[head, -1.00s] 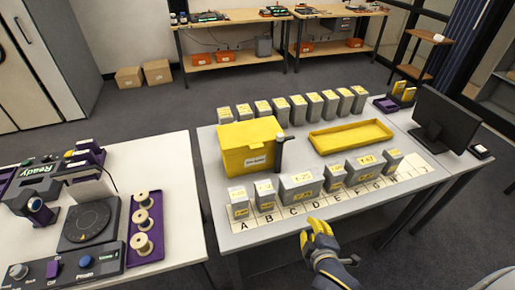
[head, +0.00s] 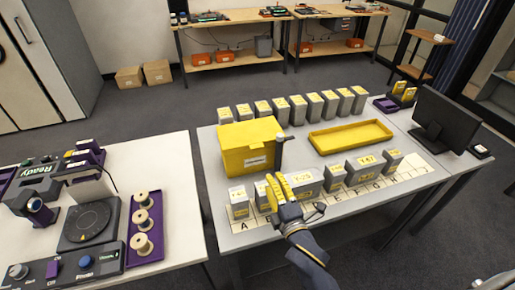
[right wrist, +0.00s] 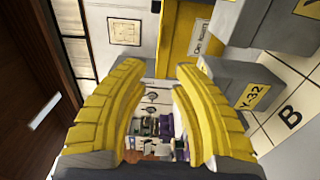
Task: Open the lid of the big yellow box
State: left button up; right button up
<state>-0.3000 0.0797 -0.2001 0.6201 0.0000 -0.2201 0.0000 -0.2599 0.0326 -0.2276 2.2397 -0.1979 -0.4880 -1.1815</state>
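The big yellow box (head: 248,147) stands at the left of the table with its lid down and a white label on its front. In the right wrist view the yellow box (right wrist: 182,42) shows at the top with its label. My right gripper (head: 275,187) is over the row of small grey boxes, in front of the yellow box and apart from it. In the right wrist view its yellow fingers (right wrist: 160,75) are spread with nothing between them. My left gripper is not in view.
Grey boxes (head: 239,204) stand in a front row on a lettered strip (head: 385,187); more (head: 300,107) stand behind. A dark upright handle (head: 280,145) is beside the yellow box. A yellow tray (head: 350,137) and monitor (head: 445,120) are to the right.

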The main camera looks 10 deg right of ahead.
aim_at(258, 147)
jog(key=w, duration=0.5)
jog(key=w+a, duration=0.1)
jog(key=w, duration=1)
jog(key=shift+w+a, duration=0.2)
jog(key=shift+a, duration=0.05)
jog(key=shift+c, duration=0.2)
grip_shut()
